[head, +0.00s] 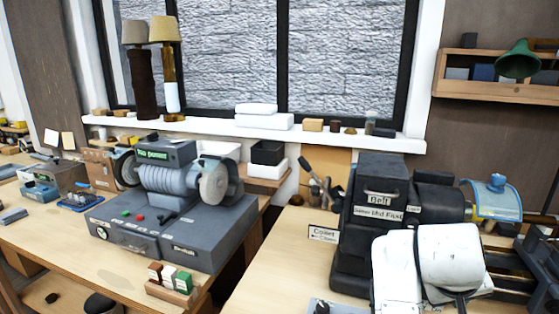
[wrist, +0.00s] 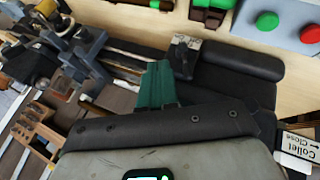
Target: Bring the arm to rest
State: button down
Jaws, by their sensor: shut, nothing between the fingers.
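My gripper (wrist: 158,68) shows in the middle of the wrist view as green tapered fingers in front of a dark bolted band and a grey housing. It is shut with nothing between the fingers. Behind it in that view lie dark machine parts and a bench. In the head view my white arm (head: 449,255) is folded at the lower right, in front of the black lathe (head: 368,185). My fingers cannot be made out in the head view.
A grey grinder (head: 175,225) stands on the left bench, with small coloured blocks (head: 180,283) near its front edge. A "Collet Close" sign (head: 323,234) sticks out left of the lathe; it also shows in the wrist view (wrist: 298,145). Two lamps (head: 168,75) stand on the windowsill.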

jog(key=s+d+f, duration=0.2)
jog(key=s+f, duration=0.5)
jog(key=f, duration=0.4)
jog(key=s+a+f+g+y, duration=0.1)
jog(key=s+a+f+y, duration=0.1)
jog(key=s+f, duration=0.3)
jog(key=s+a+f+g+y, duration=0.1)
jog(key=s+f, duration=0.4)
jog(key=s, duration=0.7)
jog(key=s+a+f+g+y, duration=0.1)
jog(key=s+a+f+y, duration=0.2)
jog(key=s, duration=0.5)
notch_tip(320, 180, down, 2)
jog(key=shift+s+a+f+n, duration=0.15)
jog(key=shift+a+n, duration=0.25)
jog(key=shift+a, duration=0.25)
